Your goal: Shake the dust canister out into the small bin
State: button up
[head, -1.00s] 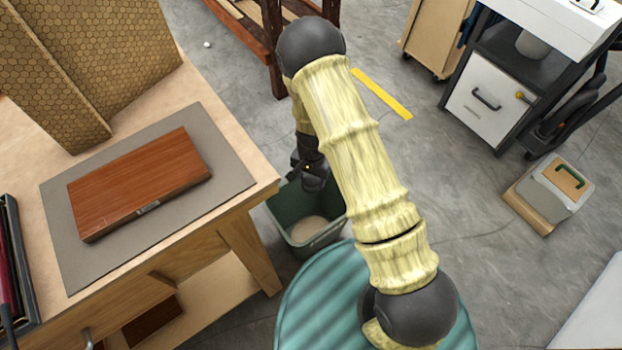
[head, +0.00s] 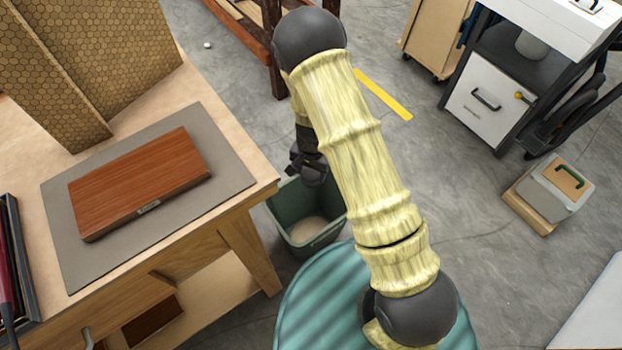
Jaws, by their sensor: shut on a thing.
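My arm reaches out over the small green bin (head: 281,208), which stands on the floor beside the workbench. Pale dust (head: 306,231) lies in the bottom of the bin. My dark gripper (head: 308,170) is above the bin's far rim and is shut. What it holds, taken to be the dust canister, does not stand out from the dark gripper, so its shape and tilt cannot be told. My arm hides part of the bin's right side. No falling dust can be made out.
The workbench (head: 235,125) is close on the left, with a reddish wood block (head: 140,180) on a grey mat (head: 75,265). A teal ribbed round surface (head: 320,305) is in front. A grey box with a green handle (head: 560,185) sits at the right, with open floor between.

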jog(key=shift+r, duration=0.95)
notch_tip(320, 180, down, 5)
jog(key=shift+s+r, duration=0.1)
jog(key=shift+r, duration=0.1)
jog(key=shift+w, duration=0.2)
jog(key=shift+s+r, duration=0.1)
jog(key=shift+r, duration=0.1)
